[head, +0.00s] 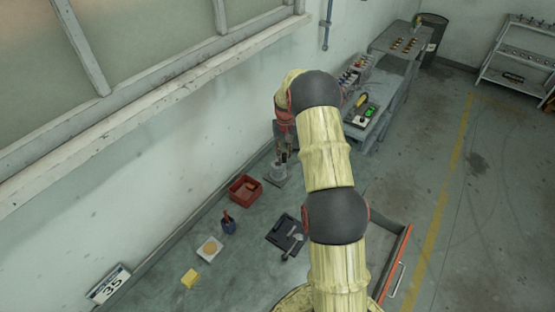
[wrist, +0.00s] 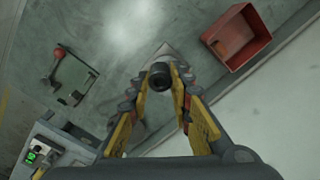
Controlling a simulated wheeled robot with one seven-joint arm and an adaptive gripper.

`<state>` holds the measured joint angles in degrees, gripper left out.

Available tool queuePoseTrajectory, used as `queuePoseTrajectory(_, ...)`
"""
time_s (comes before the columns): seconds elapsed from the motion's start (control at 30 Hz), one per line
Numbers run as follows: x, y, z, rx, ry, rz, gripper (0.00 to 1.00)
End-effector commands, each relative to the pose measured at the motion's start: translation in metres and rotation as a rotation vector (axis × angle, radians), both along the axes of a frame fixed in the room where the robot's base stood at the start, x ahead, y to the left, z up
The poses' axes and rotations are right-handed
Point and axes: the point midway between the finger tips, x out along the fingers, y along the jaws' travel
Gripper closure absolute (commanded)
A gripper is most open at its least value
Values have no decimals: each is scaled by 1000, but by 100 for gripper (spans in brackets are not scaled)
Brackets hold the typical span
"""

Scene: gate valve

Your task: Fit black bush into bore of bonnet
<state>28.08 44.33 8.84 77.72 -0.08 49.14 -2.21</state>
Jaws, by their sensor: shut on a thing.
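My gripper (head: 284,148) points down over the bench beside the wall. In the wrist view its yellow-sided fingers (wrist: 161,82) are shut on the black bush (wrist: 160,72), a short dark ring whose hollow end faces the camera. The bonnet (head: 278,170) appears to be the small grey part standing on a light plate just under my gripper in the head view. In the wrist view only a grey plate corner (wrist: 166,49) shows behind the bush; the bonnet's bore is hidden. I cannot tell whether the bush touches the bonnet.
A red bin (head: 244,190) stands close to the bonnet and also shows in the wrist view (wrist: 264,48). The wall runs close along the bench.

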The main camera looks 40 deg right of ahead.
Motion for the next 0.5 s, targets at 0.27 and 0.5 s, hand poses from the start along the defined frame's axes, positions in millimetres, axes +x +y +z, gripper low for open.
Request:
queuePoseTrajectory(0.27,41,-9,-42,0,0,-1,100)
queuePoseTrajectory(0.5,58,-13,-60,0,-1,-1,100)
